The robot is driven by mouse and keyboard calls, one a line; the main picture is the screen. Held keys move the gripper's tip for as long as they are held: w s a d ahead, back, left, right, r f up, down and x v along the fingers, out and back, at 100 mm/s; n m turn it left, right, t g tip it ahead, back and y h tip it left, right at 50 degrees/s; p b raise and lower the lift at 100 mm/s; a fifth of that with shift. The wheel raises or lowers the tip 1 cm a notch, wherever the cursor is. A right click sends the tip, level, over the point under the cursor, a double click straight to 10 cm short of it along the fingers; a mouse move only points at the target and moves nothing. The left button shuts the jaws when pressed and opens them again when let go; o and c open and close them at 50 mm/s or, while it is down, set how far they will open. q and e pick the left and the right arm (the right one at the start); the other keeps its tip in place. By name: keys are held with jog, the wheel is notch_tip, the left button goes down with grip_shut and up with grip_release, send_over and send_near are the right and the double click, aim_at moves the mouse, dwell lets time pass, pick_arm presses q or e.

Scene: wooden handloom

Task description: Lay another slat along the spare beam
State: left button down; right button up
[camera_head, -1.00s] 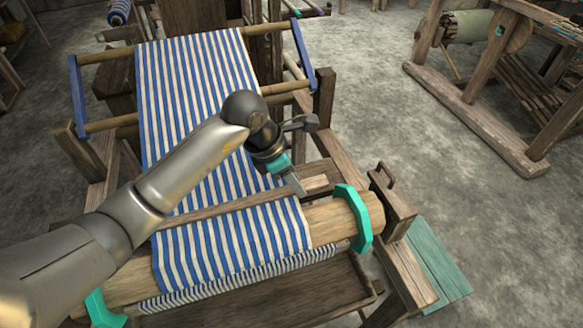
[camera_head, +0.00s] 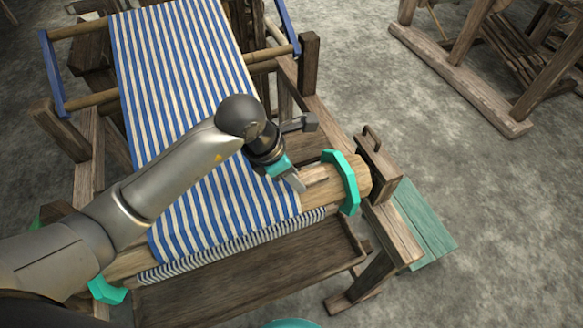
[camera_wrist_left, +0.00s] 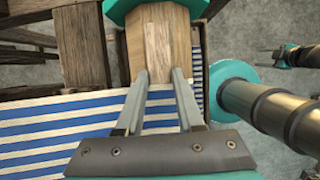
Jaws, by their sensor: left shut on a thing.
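The spare beam (camera_head: 348,180) is a light wooden roller with teal end rings, partly wrapped in blue-and-white striped cloth. My left gripper (camera_head: 297,183) points down at the beam's right part, by the cloth edge. In the left wrist view its two fingers (camera_wrist_left: 160,76) stand a little apart. A pale slat (camera_wrist_left: 156,42) runs along the bare wood of the beam, its near end between the fingertips; whether it touches the beam is unclear. In the head view the slat shows only as a pale strip. What seems to be my right gripper (camera_wrist_left: 275,54) shows small at the right.
A teal end ring (camera_head: 343,181) stands just right of my left gripper. A wooden block with a handle (camera_head: 378,160) and a green board (camera_head: 424,225) lie beyond it. A wooden trough (camera_head: 260,270) runs in front of the beam. Open floor lies at right.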

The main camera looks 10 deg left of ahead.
pick_arm(q)
jog(key=shift+c, duration=2.2)
grip_release()
jog(key=shift+r, duration=0.1)
jog(key=p+v, duration=0.2)
jog(key=v, duration=1.3)
jog(key=shift+s, duration=0.15)
